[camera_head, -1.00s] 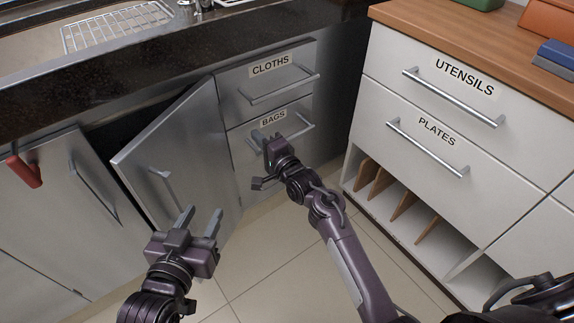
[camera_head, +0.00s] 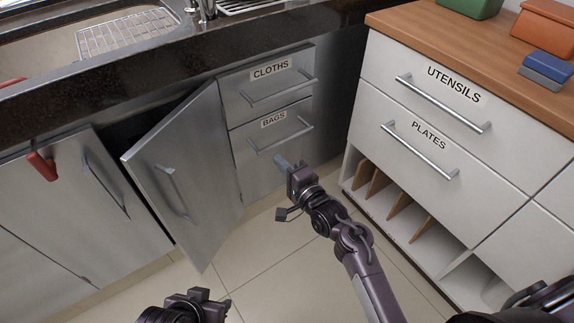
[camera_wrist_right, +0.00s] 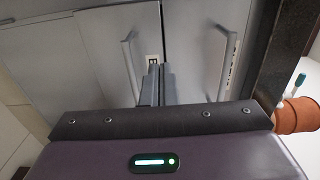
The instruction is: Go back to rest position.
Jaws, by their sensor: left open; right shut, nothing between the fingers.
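My right gripper (camera_head: 284,164) is shut and empty, in front of the grey drawer front below the BAGS handle (camera_head: 281,135), and looks apart from that handle. In the right wrist view its two fingers (camera_wrist_right: 161,84) are together, with nothing between them, in front of grey fronts with bar handles. My left gripper (camera_head: 203,298) is low at the bottom edge of the head view, open and empty, below the open cabinet door. Its fingers are foreshortened.
A grey cabinet door (camera_head: 185,165) stands open left of the closed CLOTHS drawer (camera_head: 268,86) and BAGS drawer. White UTENSILS and PLATES drawers (camera_head: 415,125) are closed on the right. A red cloth-like item (camera_head: 42,165) hangs at left. Tiled floor (camera_head: 265,255) between is clear.

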